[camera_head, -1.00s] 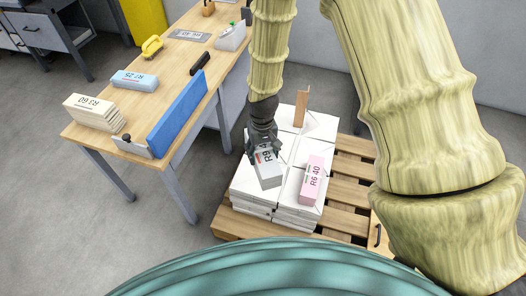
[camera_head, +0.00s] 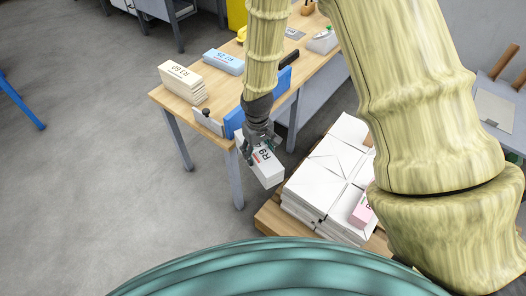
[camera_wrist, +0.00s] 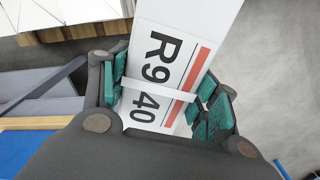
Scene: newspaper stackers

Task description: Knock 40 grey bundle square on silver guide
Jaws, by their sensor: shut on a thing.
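My gripper (camera_head: 260,137) is shut on the grey bundle (camera_head: 265,172), gripping it across its band. The bundle's label reads "R9 40" beside a red stripe in the wrist view (camera_wrist: 165,70). In the head view the bundle hangs tilted in the air between the table's front corner and the white stacks. The silver guide (camera_head: 208,122) is a small metal plate with a dark knob at the table's near edge. It adjoins a blue board (camera_head: 235,122), partly hidden behind my gripper. The bundle is apart from the guide, to its right and nearer.
On the wooden table (camera_head: 178,99) stand a cream stack (camera_head: 182,80) and a blue bundle (camera_head: 223,61). White stacks (camera_head: 325,175) and a pink bundle (camera_head: 361,212) rest on a pallet (camera_head: 270,217) at right. Open floor lies left.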

